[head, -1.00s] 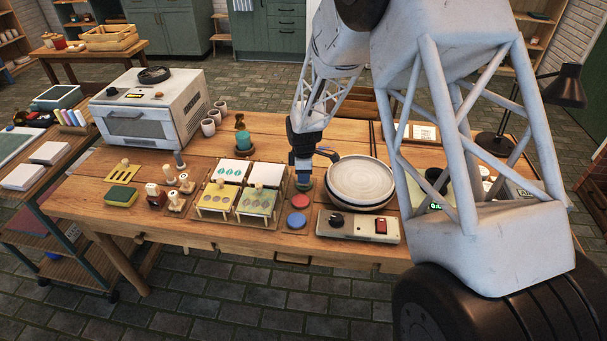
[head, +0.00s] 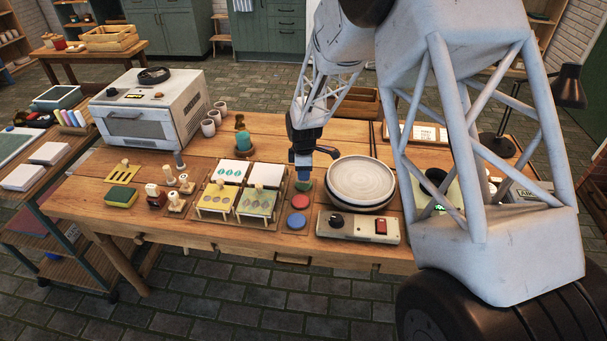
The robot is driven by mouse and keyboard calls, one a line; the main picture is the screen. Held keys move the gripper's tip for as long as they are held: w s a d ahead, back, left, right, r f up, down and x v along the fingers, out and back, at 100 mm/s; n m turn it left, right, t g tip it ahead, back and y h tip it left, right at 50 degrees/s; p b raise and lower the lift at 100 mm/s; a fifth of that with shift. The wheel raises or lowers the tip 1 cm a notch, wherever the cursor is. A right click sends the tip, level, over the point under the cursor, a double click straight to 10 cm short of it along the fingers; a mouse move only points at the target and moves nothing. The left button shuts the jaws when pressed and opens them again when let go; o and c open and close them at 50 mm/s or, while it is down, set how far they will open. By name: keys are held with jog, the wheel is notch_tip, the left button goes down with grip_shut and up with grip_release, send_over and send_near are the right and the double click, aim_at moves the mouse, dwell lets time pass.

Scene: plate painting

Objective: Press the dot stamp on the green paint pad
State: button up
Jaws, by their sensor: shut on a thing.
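My gripper (head: 303,166) points down at the middle of the table, above the green paint pad (head: 304,186). It is shut on the dot stamp (head: 303,176), of which only a small part shows below the fingers. Part of the green pad shows just under the stamp. I cannot tell whether the stamp's face touches the pad or is a little above it.
A red pad (head: 299,201) and a blue pad (head: 297,221) lie in front of the green one. A grey plate (head: 361,179) on a round base stands close on the right. A control box (head: 358,228) is in front. Several stamps (head: 176,201) stand at left.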

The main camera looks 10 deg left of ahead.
jog(key=shift+r, duration=2.65)
jog(key=shift+w, duration=0.1)
